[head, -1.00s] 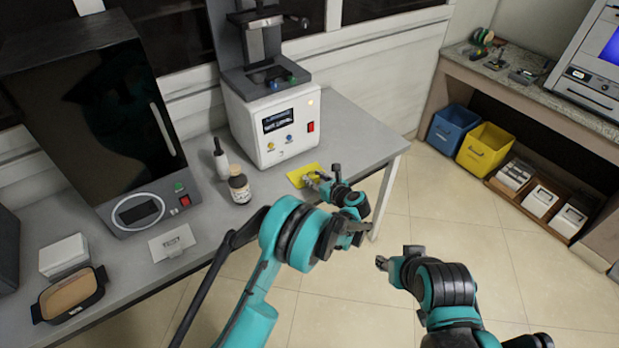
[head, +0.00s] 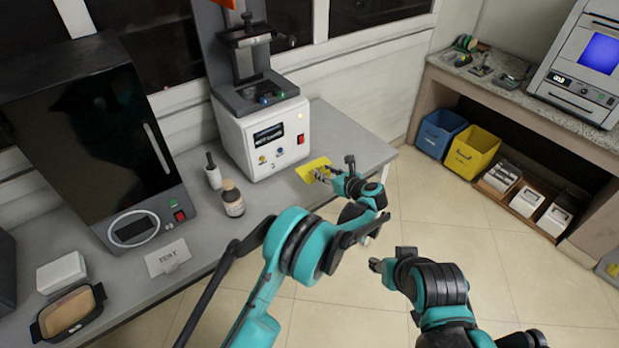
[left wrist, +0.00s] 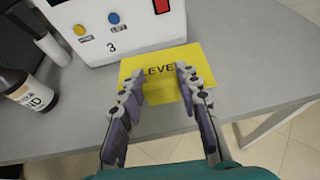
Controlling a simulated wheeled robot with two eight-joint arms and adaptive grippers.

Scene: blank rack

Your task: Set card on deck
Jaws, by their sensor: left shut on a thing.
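The yellow card (head: 313,168) is at the right end of the grey bench, in front of the white machine. In the left wrist view the card (left wrist: 150,72) shows dark lettering, partly hidden by the fingers. My left gripper (head: 323,175) is shut on the card; its fingers (left wrist: 155,82) are at the card's near side. I cannot tell whether the card touches the bench or hangs just above it. The white machine (head: 262,140) carries a dark grey deck (head: 258,95) on top, under an upright column. My right gripper (head: 377,265) is over the floor, away from the bench; its jaws are unclear.
A white TEST sign (head: 168,257) and a black cabinet (head: 90,130) are farther left. Blue and yellow bins (head: 472,150) sit under the right counter. The floor between is clear.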

